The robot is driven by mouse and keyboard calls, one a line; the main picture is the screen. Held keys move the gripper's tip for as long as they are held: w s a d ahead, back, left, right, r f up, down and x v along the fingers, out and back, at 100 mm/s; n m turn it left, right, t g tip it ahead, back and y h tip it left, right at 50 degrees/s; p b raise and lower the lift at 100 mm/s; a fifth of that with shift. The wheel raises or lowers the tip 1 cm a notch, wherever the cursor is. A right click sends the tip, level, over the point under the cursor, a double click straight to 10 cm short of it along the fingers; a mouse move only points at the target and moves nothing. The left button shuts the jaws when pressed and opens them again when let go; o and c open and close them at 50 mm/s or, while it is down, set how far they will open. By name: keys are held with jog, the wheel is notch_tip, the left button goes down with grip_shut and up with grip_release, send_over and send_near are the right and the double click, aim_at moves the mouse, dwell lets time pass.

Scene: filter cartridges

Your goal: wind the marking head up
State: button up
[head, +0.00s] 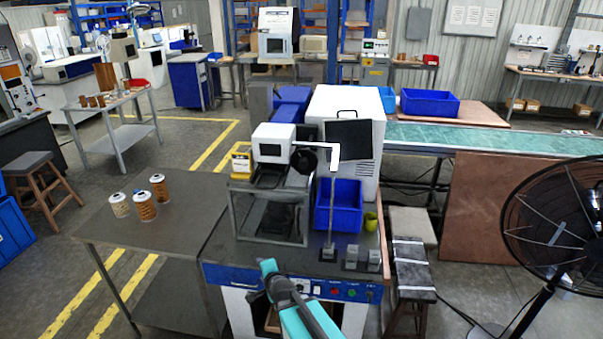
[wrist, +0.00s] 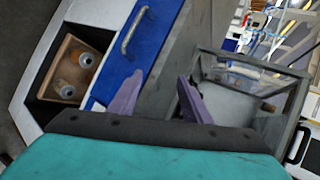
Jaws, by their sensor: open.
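The marking machine stands on the bench, with a white box-shaped head unit (head: 273,141) above a grey-framed, clear-walled enclosure (head: 268,215). A dark round wheel-like part (head: 304,163) shows at the right of the head unit, partly hidden by a white bent arm (head: 322,147); I cannot tell for sure that it is the winding wheel. My gripper (wrist: 160,95) is open and empty in the wrist view, its two purple fingers apart. It is low in front of the bench, clear of the head unit. The enclosure (wrist: 250,85) shows right of the fingers there.
Several filter cartridges (head: 145,205) stand on the side table (head: 165,235). A blue bin (head: 338,207) and small grey blocks (head: 350,258) sit right of the enclosure. A blue panel with a handle (wrist: 135,30) and a brown box (wrist: 75,70) are near my fingers. A fan (head: 560,220) stands right.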

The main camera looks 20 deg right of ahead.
jog(key=w+d+r+m+t+h, duration=0.1)
jog(key=w+d+r+m+t, duration=0.15)
jog(key=r+m, duration=0.4)
jog(key=m+t+h+p, duration=0.2)
jog(key=m+t+h, duration=0.4)
jog(key=m+h, duration=0.85)
send_near(302, 166)
jog(key=s+a+m+y, duration=0.1)
jog(key=s+m+y, duration=0.2)
jog(key=s, duration=0.2)
jog(key=shift+s+a+y, duration=0.35)
jog(key=shift+s+a, duration=0.05)
jog(key=shift+w+d+f+g+b, duration=0.1)
jog(key=shift+w+f+g+b, duration=0.15)
jog(key=shift+b, duration=0.6)
jog(key=b, duration=0.2)
jog(key=w+b, duration=0.1)
jog(key=b, duration=0.1)
jog(key=shift+d+r+b, duration=0.1)
jog(key=shift+d+b, duration=0.2)
jog(key=shift+b, duration=0.1)
jog(key=b, duration=0.7)
jog(key=shift+w+d+r+b, duration=0.25)
jog(key=shift+w+r+b, duration=0.1)
jog(key=shift+r, duration=0.05)
jog(key=shift+p+x, duration=2.4)
jog(key=shift+x, duration=3.2)
